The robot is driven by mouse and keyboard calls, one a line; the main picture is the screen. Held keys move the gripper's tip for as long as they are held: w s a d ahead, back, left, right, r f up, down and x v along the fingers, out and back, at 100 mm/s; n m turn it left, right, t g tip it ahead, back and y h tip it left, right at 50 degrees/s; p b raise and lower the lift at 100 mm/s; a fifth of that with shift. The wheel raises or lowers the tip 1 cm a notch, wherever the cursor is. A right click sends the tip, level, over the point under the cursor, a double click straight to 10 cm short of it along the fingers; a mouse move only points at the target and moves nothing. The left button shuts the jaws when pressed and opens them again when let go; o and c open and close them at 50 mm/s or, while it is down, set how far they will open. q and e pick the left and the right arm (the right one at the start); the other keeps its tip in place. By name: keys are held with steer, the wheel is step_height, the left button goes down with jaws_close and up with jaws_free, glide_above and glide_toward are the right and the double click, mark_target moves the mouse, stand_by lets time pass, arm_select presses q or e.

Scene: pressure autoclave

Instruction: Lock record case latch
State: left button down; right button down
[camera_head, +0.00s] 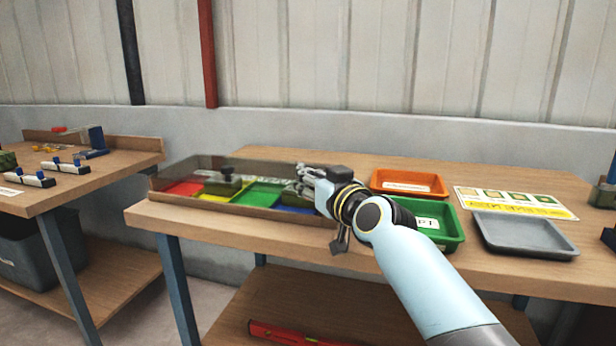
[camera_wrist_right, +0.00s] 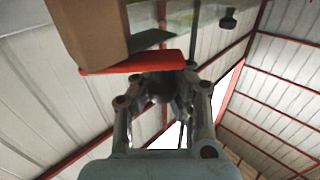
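A long, shallow case (camera_head: 170,209) with brown edges and red, yellow, green and blue sections lies on the middle table. I cannot make out its latch in the head view. My right gripper (camera_head: 305,180) is over the case's right end and hides part of it. In the right wrist view, the fingers (camera_wrist_right: 176,84) bend inward toward each other, with their tips close to a flat red piece (camera_wrist_right: 135,63) beside a brown block (camera_wrist_right: 85,30). I cannot tell whether they touch or grip the red piece. My left gripper is in neither view.
A dark green block with a knob (camera_head: 223,184) sits in the case. Right of it are an orange tray (camera_head: 408,190), a green tray (camera_head: 452,241), a grey tray (camera_head: 525,247) and a label card (camera_head: 515,202). Another table (camera_head: 100,180) stands left across a gap.

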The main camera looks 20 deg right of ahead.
stand_by(0.5)
steer(key=c, duration=1.4)
jaws_free()
steer(key=shift+d, duration=0.25)
steer(key=shift+o, duration=1.3)
steer(key=shift+a, duration=0.15)
steer(key=s+d, duration=0.2)
steer(key=s, duration=0.9)
steer(key=shift+s, duration=0.4)
steer(key=shift+c, duration=0.3)
